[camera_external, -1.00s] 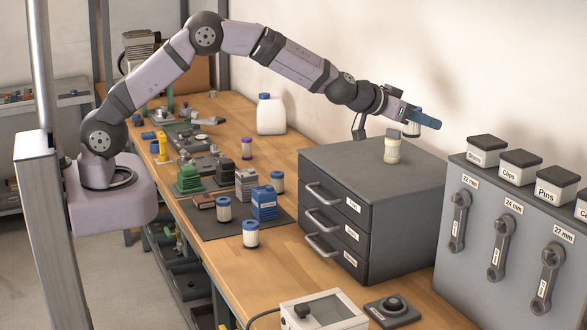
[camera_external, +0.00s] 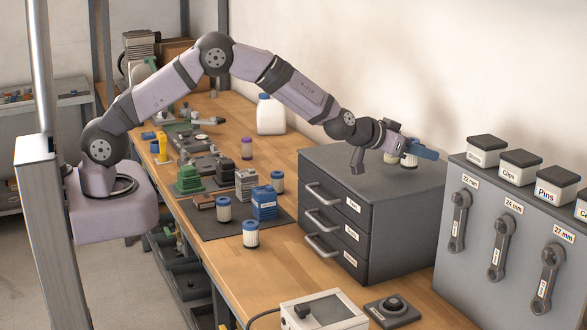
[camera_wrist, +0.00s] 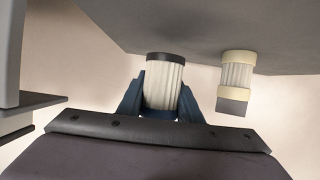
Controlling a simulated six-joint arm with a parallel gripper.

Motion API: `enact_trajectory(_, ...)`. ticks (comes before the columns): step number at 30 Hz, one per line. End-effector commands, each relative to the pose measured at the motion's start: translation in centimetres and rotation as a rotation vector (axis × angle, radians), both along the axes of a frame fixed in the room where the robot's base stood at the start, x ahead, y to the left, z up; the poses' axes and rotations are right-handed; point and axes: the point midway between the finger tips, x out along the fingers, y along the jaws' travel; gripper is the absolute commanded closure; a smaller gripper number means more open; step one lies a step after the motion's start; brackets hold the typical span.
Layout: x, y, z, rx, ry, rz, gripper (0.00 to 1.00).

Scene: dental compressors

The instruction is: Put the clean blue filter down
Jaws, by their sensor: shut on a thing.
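A second filter with cream end caps (camera_wrist: 237,78) stands on the cabinet beside the held one. In the external view this cream-capped filter (camera_external: 391,157) is partly hidden by my gripper.
On the wooden bench stand several blue-capped filters, one at the front (camera_external: 250,234), and a blue box (camera_external: 264,203). A grey panel with wrenches (camera_external: 497,245) and labelled tubs (camera_external: 520,167) stands to the right. The cabinet top's front half is clear.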

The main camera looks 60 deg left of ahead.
Motion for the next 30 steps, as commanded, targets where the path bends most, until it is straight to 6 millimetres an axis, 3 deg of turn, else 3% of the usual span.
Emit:
enact_trajectory(5, 0.0, 0.0, -1.9, 0.001, 0.002, 0.001, 0.90)
enact_trajectory(19, 0.0, 0.0, -2.5, 0.000, -0.001, 0.000, 0.90)
enact_trajectory(20, 0.0, 0.0, -2.4, 0.000, -0.001, 0.000, 0.61)
enact_trajectory(21, 0.0, 0.0, -2.4, 0.000, -0.001, 0.000, 0.51)
enact_trajectory(30, 0.0, 0.0, -2.3, 0.000, 0.000, 0.000, 0.49)
